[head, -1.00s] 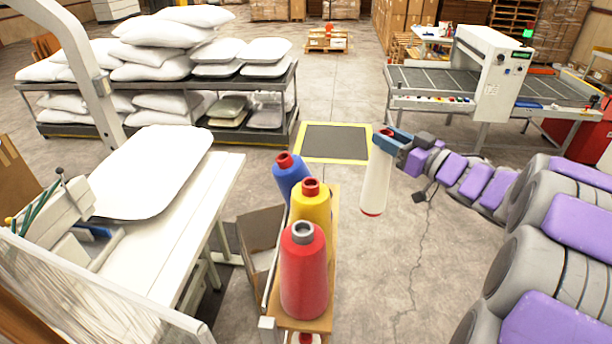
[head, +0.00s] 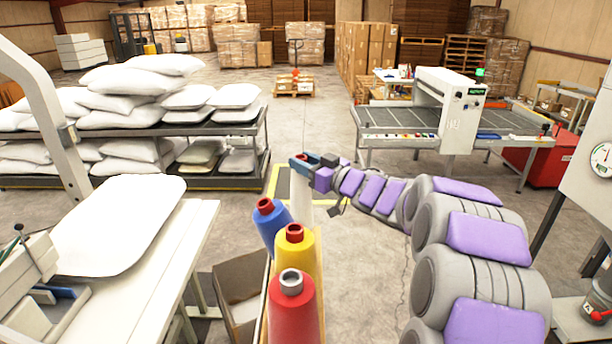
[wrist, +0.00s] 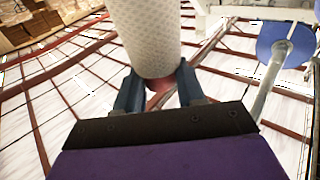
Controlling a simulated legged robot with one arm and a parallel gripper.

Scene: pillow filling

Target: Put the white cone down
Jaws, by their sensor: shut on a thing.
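The white cone (head: 301,190) hangs from my gripper (head: 305,160), beyond the row of cones in the head view. Its lower part is hidden behind the yellow cone (head: 295,250). In the wrist view the white cone (wrist: 147,35) has a textured side, and my gripper's two fingers (wrist: 159,88) are closed on its reddish tip. The red cone (head: 292,312) stands nearest, and the blue cone (head: 268,224) is farthest and appears to lean left. They stand on a narrow wooden stand (head: 319,270). Whether the white cone touches the stand cannot be seen.
A white table (head: 182,240) with a pillow (head: 120,222) is at left. An open cardboard box (head: 240,290) is on the floor beside the stand. A pillow rack (head: 215,150) and a conveyor machine (head: 445,110) stand behind. Floor right of the stand is clear.

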